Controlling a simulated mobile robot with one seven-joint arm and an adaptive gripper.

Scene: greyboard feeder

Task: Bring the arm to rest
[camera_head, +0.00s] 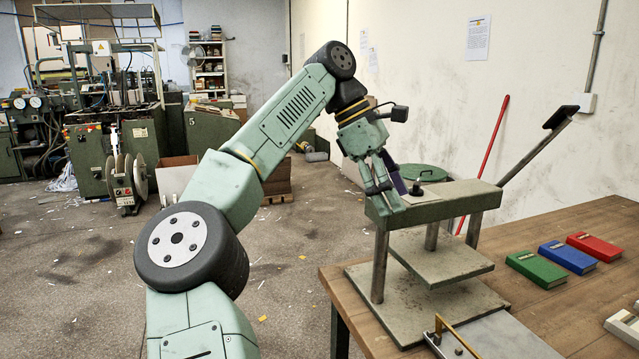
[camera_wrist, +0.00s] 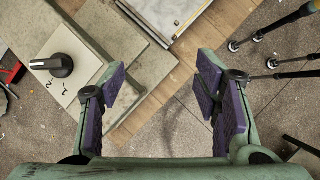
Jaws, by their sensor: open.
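My gripper (camera_head: 384,180) hangs at the end of my raised arm, near the left end of the green top of the press (camera_head: 440,200). In the head view I cannot tell whether it touches that top. In the wrist view my gripper (camera_wrist: 160,75) is open, its purple-padded fingers spread wide with nothing between them. A black knob (camera_head: 416,189) sits on the press top. The knob (camera_wrist: 62,65) also shows left of the fingers in the wrist view, on a pale plate marked 1 and 2.
The press stands on a wooden table (camera_head: 590,235). Green (camera_head: 536,268), blue (camera_head: 567,257) and red (camera_head: 594,246) books lie on its right part. A long lever (camera_head: 535,150) rises behind the press. Open floor (camera_head: 90,270) lies to the left, with machines farther back.

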